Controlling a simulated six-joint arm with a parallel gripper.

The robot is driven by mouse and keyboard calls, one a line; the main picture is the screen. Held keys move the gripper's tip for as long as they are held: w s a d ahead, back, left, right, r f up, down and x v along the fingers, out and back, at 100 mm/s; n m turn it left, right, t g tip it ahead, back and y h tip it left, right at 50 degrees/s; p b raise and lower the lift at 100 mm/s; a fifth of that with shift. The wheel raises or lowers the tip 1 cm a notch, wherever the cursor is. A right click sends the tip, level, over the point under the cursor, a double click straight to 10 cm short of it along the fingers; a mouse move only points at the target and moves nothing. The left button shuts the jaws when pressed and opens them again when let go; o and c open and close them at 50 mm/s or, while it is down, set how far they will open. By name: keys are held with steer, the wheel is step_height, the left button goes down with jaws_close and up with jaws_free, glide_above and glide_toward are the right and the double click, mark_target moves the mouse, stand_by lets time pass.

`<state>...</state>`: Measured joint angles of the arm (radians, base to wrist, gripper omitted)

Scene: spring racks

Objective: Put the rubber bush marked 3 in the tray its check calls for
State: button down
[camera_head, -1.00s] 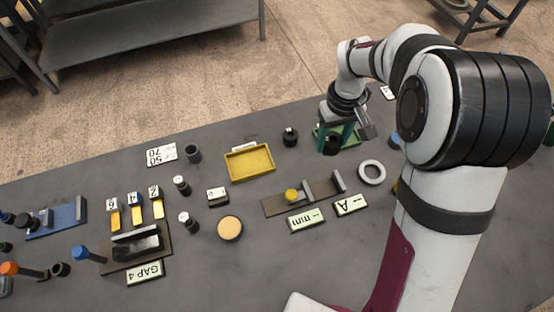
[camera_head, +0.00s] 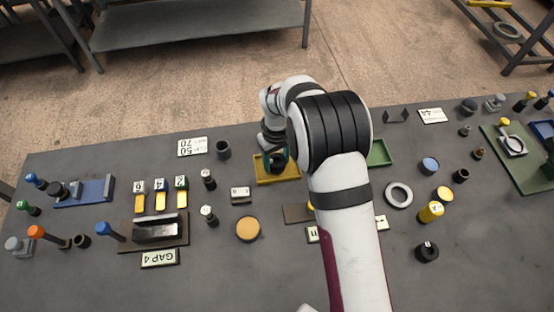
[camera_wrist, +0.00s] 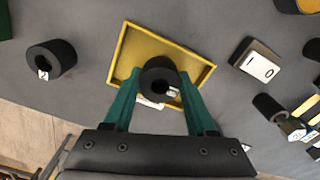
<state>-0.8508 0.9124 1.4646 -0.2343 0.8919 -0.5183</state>
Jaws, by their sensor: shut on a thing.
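My gripper (camera_head: 275,153) is shut on a black rubber bush (camera_wrist: 158,78) with a hole through its middle. Its small white label is too small to read. The green fingers hold the bush over the yellow tray (camera_wrist: 205,74), which also shows in the head view (camera_head: 263,181). I cannot tell whether the bush touches the tray floor. Nothing else shows inside the tray. The green tray (camera_head: 381,153) is partly hidden by my arm. Another black bush, marked 2 (camera_wrist: 52,60), stands left of the yellow tray in the wrist view.
A dark ring-shaped bush (camera_head: 427,253) stands at the front right. A brown gauge board (camera_head: 298,213) is mostly hidden behind my arm. A pale ring (camera_head: 398,195) and a tan disc (camera_head: 248,229) lie nearby. A small white-labelled block (camera_head: 240,195) stands close to the yellow tray.

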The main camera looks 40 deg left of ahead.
steer(key=shift+f, duration=0.25)
steer(key=shift+f, duration=0.1)
steer(key=shift+c, duration=1)
jaws_free()
